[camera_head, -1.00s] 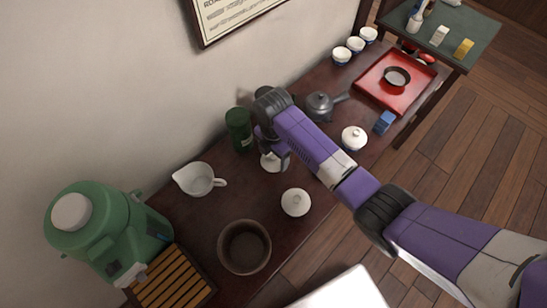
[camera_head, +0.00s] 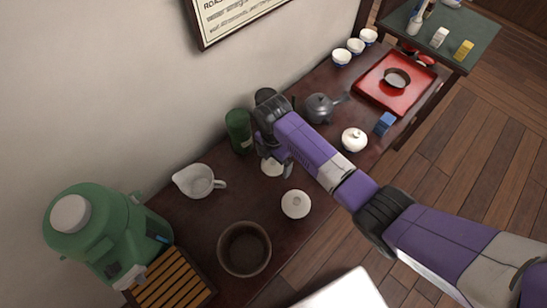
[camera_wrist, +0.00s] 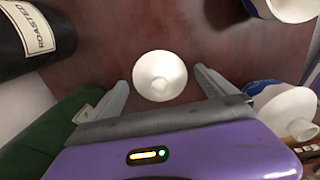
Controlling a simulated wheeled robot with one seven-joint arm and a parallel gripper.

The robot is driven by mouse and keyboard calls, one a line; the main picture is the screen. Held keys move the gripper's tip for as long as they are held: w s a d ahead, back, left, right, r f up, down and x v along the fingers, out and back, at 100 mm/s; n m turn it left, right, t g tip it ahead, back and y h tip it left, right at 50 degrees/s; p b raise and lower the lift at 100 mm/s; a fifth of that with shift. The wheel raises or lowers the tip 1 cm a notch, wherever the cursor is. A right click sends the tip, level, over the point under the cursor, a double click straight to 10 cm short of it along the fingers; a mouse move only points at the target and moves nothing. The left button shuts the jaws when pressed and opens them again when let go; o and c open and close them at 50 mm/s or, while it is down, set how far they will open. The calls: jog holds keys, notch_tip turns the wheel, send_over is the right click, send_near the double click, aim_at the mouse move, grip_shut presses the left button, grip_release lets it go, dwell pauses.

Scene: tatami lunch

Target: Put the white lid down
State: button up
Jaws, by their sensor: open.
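The white lid (camera_wrist: 160,75) is round with a small knob. In the wrist view it lies knob up on the dark table, between the fingers of my gripper (camera_wrist: 160,82). The fingers are open, with a gap on each side of the lid. In the head view the white lid (camera_head: 271,168) shows partly below my gripper (camera_head: 274,157), near the green canister; my gripper hides some of it. Two similar white-lidded bowls stand nearby, one in front (camera_head: 296,204) and one to the right (camera_head: 354,139).
The green canister (camera_head: 239,130) stands close to my gripper on the left, and a dark canister (camera_wrist: 38,35) is also near. A grey teapot (camera_head: 320,106), white pitcher (camera_head: 196,181), brown bowl (camera_head: 244,248) and red tray (camera_head: 366,93) share the table.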

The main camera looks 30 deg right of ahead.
aim_at(273, 160)
notch_tip(273, 160, up, 12)
jog(key=shift+r+b, duration=0.15)
jog(key=shift+b, duration=0.2)
dwell(0.6)
